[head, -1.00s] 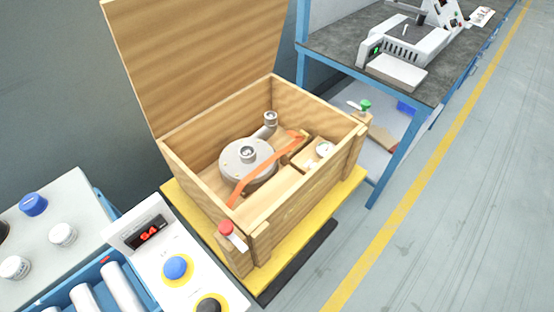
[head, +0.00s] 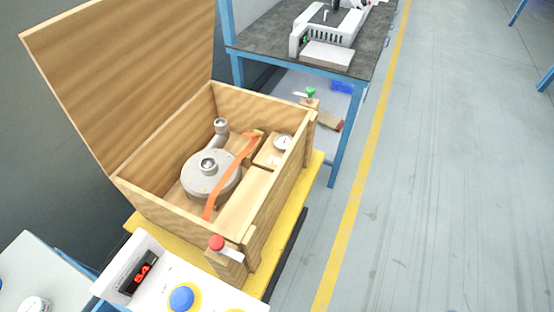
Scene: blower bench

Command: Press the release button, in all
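A white control panel (head: 211,293) stands at the lower left, with a red-lit display (head: 141,273). On it a blue round button (head: 182,298) sits in a yellow ring, near the bottom edge of the view. Part of a second yellow ring (head: 237,310) shows at the bottom edge; its button is cut off. I cannot tell from any label which one is the release button. A red knob (head: 216,243) is on the near corner of a wooden crate, and a green knob (head: 311,92) is on its far corner. My gripper is not in view.
The open wooden crate (head: 275,205) holds a grey blower (head: 211,178), an orange strap (head: 232,173) and a gauge (head: 283,142). It stands on a yellow platform (head: 312,178). A blue-framed bench (head: 337,77) is behind. Open floor lies right of the yellow line (head: 362,184).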

